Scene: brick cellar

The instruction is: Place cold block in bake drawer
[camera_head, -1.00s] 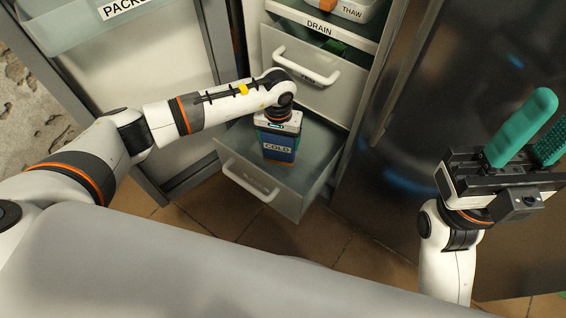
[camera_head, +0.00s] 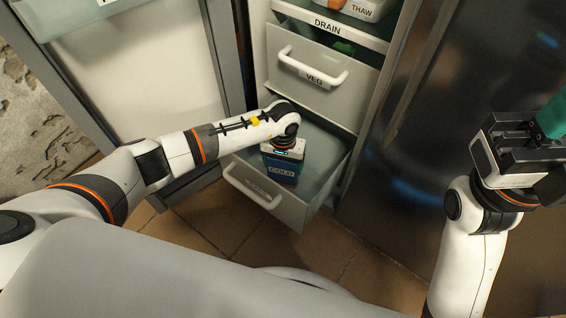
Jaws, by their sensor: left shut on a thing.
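The cold block (camera_head: 282,170), dark blue with a "COLD" label, is upright in the open lowest drawer (camera_head: 262,188) of the fridge. My left gripper (camera_head: 284,160) points down on it and is shut on it; its fingers are mostly hidden. I cannot tell whether the block touches the drawer floor. The lettering on this drawer's front is too faint to read. No drawer label reading "bake" is legible.
Above the open drawer is the closed "VEG" drawer (camera_head: 314,88). Above that is a "DRAIN" shelf (camera_head: 335,27) with a "THAW" tray (camera_head: 358,8). The open fridge door (camera_head: 135,85) stands left. A dark steel door (camera_head: 415,130) stands right. Tiled floor (camera_head: 235,232) lies in front.

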